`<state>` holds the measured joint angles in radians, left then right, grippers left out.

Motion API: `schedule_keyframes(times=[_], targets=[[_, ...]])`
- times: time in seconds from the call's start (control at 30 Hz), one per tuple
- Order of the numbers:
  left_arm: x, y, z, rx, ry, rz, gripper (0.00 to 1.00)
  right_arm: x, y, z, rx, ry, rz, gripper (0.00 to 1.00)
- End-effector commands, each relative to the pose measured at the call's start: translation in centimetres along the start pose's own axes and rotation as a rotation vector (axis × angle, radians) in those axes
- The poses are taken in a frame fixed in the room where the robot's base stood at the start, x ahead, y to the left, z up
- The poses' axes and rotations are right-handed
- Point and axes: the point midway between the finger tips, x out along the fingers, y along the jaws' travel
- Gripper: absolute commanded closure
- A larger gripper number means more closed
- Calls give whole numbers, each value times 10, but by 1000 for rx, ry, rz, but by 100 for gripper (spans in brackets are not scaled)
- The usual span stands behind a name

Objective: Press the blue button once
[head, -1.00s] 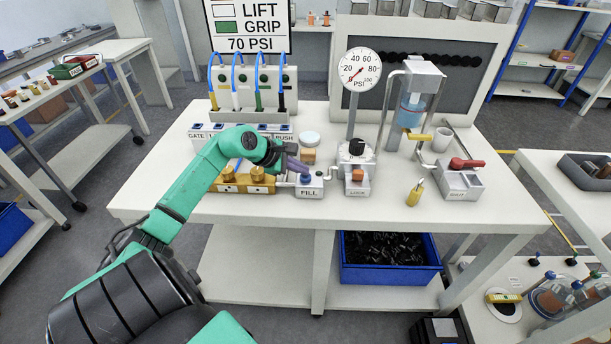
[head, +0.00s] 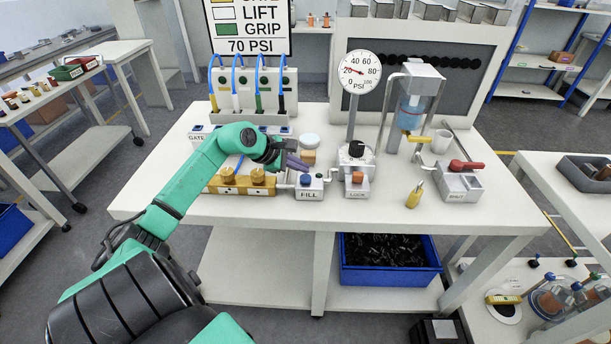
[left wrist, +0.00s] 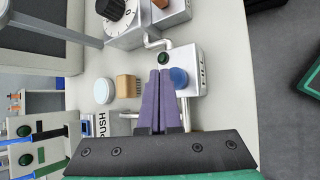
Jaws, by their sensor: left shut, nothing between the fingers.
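The blue button (head: 305,179) sits on top of the small white box labelled FILL (head: 310,195), near the front of the table. In the left wrist view the round blue button (left wrist: 179,77) lies just beside my closed purple fingertips. My left gripper (head: 303,165) is shut and empty, with its fingers above and behind the button in the head view. They look apart from the button. A dark green lamp (left wrist: 163,58) is on the same box. My right gripper is out of view.
A brass block (head: 240,186) stands left of the box and the LOCK unit (head: 357,188) to its right. Behind are a wooden block with a pale disc (head: 309,141) and a pressure gauge (head: 360,71). A small brass piece (head: 414,195) stands right.

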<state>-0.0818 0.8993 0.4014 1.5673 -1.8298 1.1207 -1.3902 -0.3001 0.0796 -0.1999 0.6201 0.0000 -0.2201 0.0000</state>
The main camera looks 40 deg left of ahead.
Motion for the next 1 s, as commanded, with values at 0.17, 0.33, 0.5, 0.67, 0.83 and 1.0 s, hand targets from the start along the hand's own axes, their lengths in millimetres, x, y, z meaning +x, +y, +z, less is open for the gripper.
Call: schedule_keyframes(times=[0.17,0.33,0.5,0.67,0.83,1.0], targets=[[0,0,0,0,0,0,100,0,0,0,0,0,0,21],[-6,4,4,1,1,1,100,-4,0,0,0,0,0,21],[-18,13,13,1,1,1,100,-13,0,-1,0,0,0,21],[-29,21,21,1,1,1,100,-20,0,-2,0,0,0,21],[-36,26,26,0,0,0,100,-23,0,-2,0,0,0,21],[-35,25,25,0,0,0,100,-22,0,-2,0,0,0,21]])
